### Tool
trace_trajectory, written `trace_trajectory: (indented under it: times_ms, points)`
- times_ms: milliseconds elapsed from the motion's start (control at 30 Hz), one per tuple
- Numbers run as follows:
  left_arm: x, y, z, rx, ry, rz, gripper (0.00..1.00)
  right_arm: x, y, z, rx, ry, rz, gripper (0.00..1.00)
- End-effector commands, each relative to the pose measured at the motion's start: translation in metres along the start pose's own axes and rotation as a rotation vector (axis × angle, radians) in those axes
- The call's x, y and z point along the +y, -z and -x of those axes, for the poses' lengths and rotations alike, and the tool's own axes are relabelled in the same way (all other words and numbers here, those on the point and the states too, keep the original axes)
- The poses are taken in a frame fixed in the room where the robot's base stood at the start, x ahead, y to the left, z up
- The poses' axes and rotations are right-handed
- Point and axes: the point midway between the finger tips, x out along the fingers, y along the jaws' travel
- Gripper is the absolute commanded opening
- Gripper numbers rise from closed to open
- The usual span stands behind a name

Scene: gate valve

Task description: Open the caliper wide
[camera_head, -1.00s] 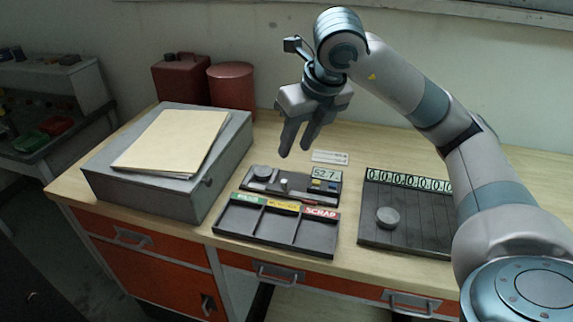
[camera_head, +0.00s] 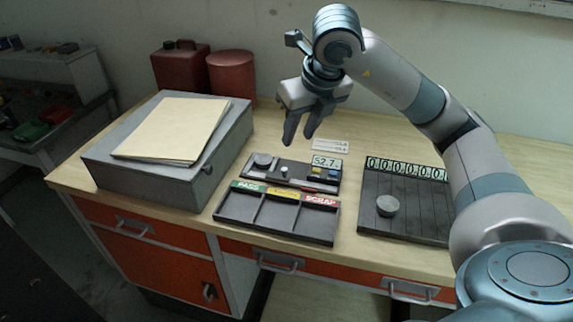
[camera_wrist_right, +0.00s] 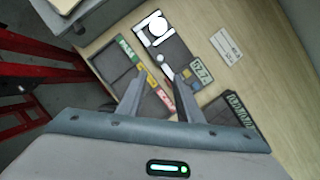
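The caliper (camera_head: 290,174) is a dark flat gauge on the bench, with a round grey disc at its left end, a small pale knob in the middle and a display reading 52.7 at its right. In the right wrist view the caliper (camera_wrist_right: 180,56) lies beyond the fingers, its disc and knob washed out white. My right gripper (camera_head: 300,137) is open and empty, fingers pointing down above and behind the caliper, apart from it. Its two spread fingers also show in the right wrist view (camera_wrist_right: 152,74). My left gripper is not in view.
A sorting tray (camera_head: 283,238) with green, yellow and red labels lies in front of the caliper. A dark slotted board (camera_head: 425,212) with a counter row and a grey puck (camera_head: 387,206) is at right. A grey box (camera_head: 150,185) with folders stands left.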

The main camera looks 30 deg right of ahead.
Motion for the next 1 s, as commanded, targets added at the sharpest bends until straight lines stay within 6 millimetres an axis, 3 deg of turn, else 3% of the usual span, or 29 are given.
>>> trace_trajectory:
  times_ms: [700, 1000]
  points:
    - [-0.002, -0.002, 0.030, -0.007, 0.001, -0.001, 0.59, 0.000, 0.000, -0.121, 0.004, 0.000, -0.001, 0.33]
    - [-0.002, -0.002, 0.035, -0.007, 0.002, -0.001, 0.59, 0.000, 0.000, -0.145, 0.000, 0.000, 0.000, 0.33]
